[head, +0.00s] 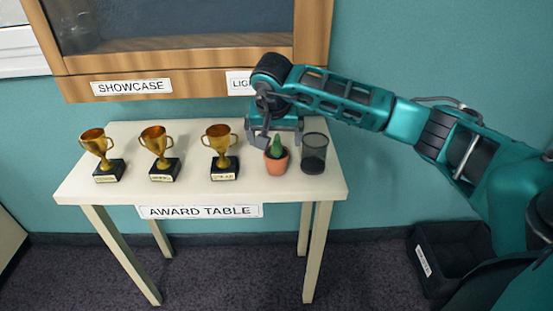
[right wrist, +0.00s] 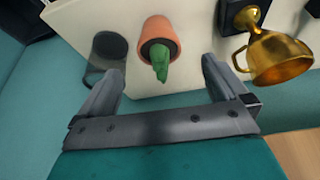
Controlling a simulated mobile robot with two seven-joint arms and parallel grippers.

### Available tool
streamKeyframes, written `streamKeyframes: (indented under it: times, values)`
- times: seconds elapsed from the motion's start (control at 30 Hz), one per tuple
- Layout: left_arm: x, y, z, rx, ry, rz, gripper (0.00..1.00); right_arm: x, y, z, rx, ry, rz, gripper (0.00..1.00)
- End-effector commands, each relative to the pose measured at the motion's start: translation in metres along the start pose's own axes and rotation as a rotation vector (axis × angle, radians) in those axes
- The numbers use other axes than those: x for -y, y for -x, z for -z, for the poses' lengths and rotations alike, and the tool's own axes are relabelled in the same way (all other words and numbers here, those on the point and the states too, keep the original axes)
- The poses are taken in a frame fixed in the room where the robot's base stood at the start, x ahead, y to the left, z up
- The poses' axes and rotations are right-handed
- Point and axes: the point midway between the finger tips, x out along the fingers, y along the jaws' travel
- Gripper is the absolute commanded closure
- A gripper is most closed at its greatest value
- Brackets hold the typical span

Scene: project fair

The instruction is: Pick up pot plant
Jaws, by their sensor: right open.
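The pot plant (head: 277,156), a small green cactus in an orange pot, stands upright on the right part of the white award table (head: 180,192). My right gripper (head: 272,141) is just behind and above it, pointing down. In the right wrist view the pot plant (right wrist: 159,45) shows beyond and between the two open fingers of my gripper (right wrist: 160,84), and nothing is held. The plant looks apart from both fingers. My left gripper is not in view.
A dark mesh cup (head: 314,153) stands close to the right of the plant. A gold trophy (head: 222,151) stands to its left, with two more further left. The wooden showcase (head: 190,84) hangs on the wall behind. A black bin (head: 450,255) stands on the floor at right.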

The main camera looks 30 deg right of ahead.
Motion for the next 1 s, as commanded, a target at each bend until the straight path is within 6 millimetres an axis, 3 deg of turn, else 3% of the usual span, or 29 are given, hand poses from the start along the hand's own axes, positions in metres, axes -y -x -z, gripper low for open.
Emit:
streamKeyframes:
  times: [0.13, 0.43, 0.7, 1.0]
  values:
    - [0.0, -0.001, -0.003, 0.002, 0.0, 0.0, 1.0, 0.001, -0.028, -0.001, 0.004, -0.002, 0.001, 0.0]
    - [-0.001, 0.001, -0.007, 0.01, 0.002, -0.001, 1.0, 0.0, -0.054, 0.001, 0.003, -0.002, 0.003, 0.0]
    - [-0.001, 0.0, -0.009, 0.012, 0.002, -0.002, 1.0, -0.002, -0.091, 0.004, 0.005, -0.002, 0.004, 0.0]
    - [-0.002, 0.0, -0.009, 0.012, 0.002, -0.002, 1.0, -0.002, -0.095, 0.005, 0.001, -0.002, 0.005, 0.0]
